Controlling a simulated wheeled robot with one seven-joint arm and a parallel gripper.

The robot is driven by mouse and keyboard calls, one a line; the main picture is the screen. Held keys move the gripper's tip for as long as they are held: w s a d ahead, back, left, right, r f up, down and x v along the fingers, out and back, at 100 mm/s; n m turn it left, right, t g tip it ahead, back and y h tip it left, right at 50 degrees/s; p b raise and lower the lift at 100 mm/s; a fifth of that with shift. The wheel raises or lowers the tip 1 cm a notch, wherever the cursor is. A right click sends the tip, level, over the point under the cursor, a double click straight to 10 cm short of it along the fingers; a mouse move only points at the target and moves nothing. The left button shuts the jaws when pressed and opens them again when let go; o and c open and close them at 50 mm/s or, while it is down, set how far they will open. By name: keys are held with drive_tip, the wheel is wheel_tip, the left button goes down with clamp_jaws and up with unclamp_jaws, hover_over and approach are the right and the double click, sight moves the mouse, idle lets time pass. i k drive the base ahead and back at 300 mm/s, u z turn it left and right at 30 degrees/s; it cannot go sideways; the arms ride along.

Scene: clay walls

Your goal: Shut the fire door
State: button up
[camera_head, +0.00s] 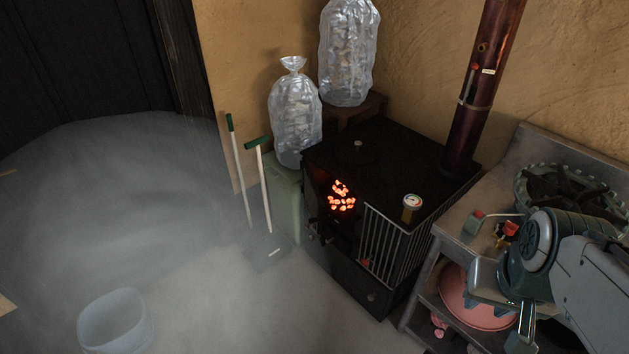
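A black stove (385,150) stands in the corner. Glowing orange coals (341,197) show through the opening in its front, so the fire is exposed there. The fire door's outline is hard to make out against the dark front, and I cannot tell its exact angle. A panel of pale vertical bars (384,245) is just right of the opening. My gripper (503,326) is at the lower right, pointing down in front of the metal bench. Its fingers look apart and empty, well away from the stove front.
Metal bench (455,225) with a burner (565,190) stands right of the stove; a pink basin (470,300) is below. Green canister (285,205), long-handled tools (262,185) and bags (296,115) are left. A bucket (115,322) stands lower left. Floor (220,290) before the stove is clear.

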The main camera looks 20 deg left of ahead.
sight(309, 187)
drive_tip(key=u, duration=1)
drive_tip(key=i, duration=0.5)
drive_tip(key=k, duration=0.65)
drive_tip(key=u, duration=0.35)
drive_tip(key=i, duration=1.25)
drive_tip(key=z, duration=0.55)
